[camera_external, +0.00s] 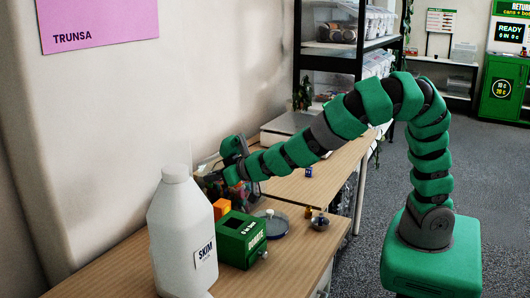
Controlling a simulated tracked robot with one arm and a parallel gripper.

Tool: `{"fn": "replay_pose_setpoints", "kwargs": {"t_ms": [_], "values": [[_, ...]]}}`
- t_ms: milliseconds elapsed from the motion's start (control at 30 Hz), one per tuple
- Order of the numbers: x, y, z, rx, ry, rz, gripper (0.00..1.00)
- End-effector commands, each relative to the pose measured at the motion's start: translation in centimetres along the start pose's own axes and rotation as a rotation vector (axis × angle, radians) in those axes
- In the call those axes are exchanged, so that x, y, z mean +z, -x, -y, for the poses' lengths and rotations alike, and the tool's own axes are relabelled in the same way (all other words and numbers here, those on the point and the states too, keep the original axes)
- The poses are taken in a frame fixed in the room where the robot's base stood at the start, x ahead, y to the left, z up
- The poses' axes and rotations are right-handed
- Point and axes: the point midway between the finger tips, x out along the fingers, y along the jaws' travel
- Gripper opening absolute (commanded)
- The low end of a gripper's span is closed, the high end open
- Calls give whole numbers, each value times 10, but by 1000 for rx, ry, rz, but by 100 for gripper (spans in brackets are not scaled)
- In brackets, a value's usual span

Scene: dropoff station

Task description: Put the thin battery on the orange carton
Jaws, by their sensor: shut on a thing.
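My gripper (222,180) is over the desk, above and behind the orange carton in the picture. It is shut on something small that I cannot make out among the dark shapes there. I cannot pick out the thin battery. From this view I cannot tell the gap between gripper and carton.
A large white SKIM bottle (181,235) stands in front on the left. A green DONATE box (241,240) is right of the carton. A small blue item (309,172) lies behind.

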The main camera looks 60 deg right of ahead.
Motion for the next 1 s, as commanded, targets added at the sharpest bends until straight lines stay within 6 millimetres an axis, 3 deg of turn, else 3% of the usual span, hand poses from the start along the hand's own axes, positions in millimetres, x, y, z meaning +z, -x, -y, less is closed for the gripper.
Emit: {"fn": "replay_pose_setpoints", "kwargs": {"t_ms": [433, 567, 1000], "values": [[1, -4, -53, -83, 30, 0, 0], [4, -6, -57, -88, 34, 1, 0], [51, -24, -57, -89, 38, 4, 0]]}}
